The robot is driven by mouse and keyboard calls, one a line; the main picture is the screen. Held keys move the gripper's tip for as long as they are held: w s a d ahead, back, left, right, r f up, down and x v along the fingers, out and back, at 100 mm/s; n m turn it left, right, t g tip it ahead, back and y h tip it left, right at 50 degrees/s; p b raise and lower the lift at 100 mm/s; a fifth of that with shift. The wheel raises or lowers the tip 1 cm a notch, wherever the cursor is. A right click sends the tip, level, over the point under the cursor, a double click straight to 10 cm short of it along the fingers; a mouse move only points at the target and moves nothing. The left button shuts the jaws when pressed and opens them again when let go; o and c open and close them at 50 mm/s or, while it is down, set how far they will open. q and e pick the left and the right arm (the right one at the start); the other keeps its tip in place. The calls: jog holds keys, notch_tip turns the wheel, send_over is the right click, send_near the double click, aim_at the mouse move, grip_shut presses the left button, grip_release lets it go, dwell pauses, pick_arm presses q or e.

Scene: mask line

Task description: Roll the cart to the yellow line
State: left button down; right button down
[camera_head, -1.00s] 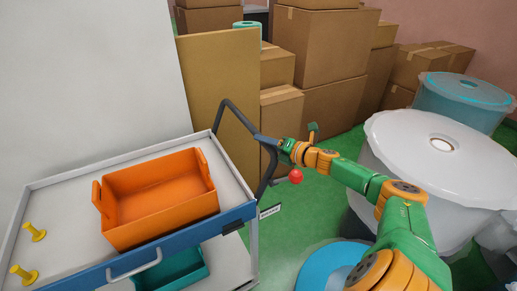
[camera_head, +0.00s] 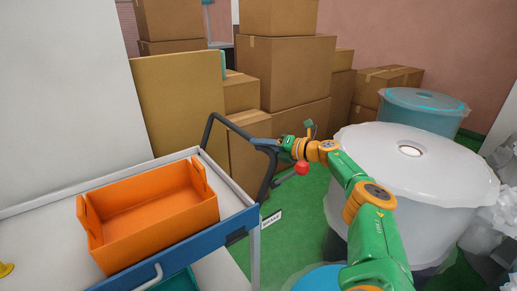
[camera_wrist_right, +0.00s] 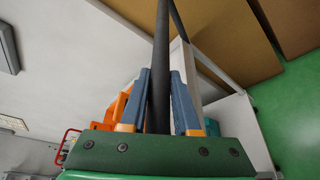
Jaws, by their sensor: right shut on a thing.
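The cart (camera_head: 236,221) has a grey top, a blue front edge and a dark handle (camera_head: 211,126) at its right end. It stands at the lower left of the head view. An orange bin (camera_head: 150,222) sits on its top. My right gripper (camera_head: 272,146) is at the handle. In the right wrist view its two blue-grey fingers (camera_wrist_right: 161,100) are shut on the dark handle bar (camera_wrist_right: 162,60). My left gripper is not in view. No yellow line shows in these frames.
Cardboard boxes (camera_head: 285,72) are stacked behind the cart, with a tan panel (camera_head: 180,105) beside them. Large wrapped rolls (camera_head: 440,170) stand at the right. Some green floor (camera_head: 290,225) is clear between the cart and the rolls. A white wall (camera_head: 60,90) is at the left.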

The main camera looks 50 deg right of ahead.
jog(key=shift+d, duration=0.1)
jog(key=c, duration=0.7)
grip_release()
jog(key=shift+d+f, duration=0.1)
jog(key=shift+o, duration=0.2)
jog(key=shift+s, duration=0.1)
jog(key=b+v, duration=0.7)
jog(key=shift+b, duration=0.35)
